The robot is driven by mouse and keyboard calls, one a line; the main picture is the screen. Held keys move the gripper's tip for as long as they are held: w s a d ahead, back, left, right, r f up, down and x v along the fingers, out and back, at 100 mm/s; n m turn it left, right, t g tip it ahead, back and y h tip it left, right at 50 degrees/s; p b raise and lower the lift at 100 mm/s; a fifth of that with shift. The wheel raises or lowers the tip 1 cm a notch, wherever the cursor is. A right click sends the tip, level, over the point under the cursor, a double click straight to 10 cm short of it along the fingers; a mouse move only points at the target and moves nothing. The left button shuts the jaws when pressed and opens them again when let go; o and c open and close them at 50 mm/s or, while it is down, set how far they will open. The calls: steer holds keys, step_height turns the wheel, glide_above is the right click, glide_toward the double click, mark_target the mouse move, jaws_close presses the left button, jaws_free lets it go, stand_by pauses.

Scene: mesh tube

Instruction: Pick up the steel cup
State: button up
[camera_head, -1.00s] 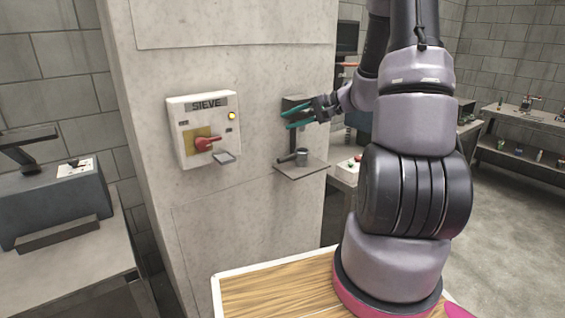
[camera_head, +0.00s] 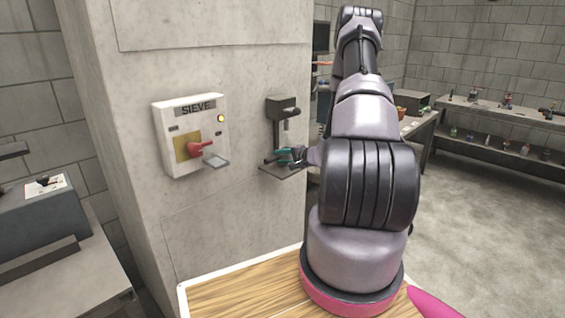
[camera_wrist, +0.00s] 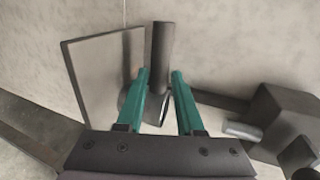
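The steel cup (camera_wrist: 152,108) is in the wrist view, between the teal fingers of my gripper (camera_wrist: 160,74). Its dark handle (camera_wrist: 161,48) sticks out toward the top of the picture, past the fingertips. My gripper's fingers stand apart, one on each side of the cup; firm contact is not visible. In the head view my gripper (camera_head: 284,157) is low over the small wall shelf (camera_head: 280,172), and it mostly hides the cup. The shelf plate (camera_wrist: 98,80) also shows left of the fingers in the wrist view.
A dark dispenser (camera_head: 283,108) is on the pillar just above the shelf, and shows close on the right in the wrist view (camera_wrist: 285,115). A SIEVE switch box (camera_head: 190,135) with a red handle and lit yellow lamp is to its left.

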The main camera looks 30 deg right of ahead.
steer(key=x, duration=0.5)
steer(key=shift+w+f, duration=0.15)
jaws_close()
stand_by(1.3)
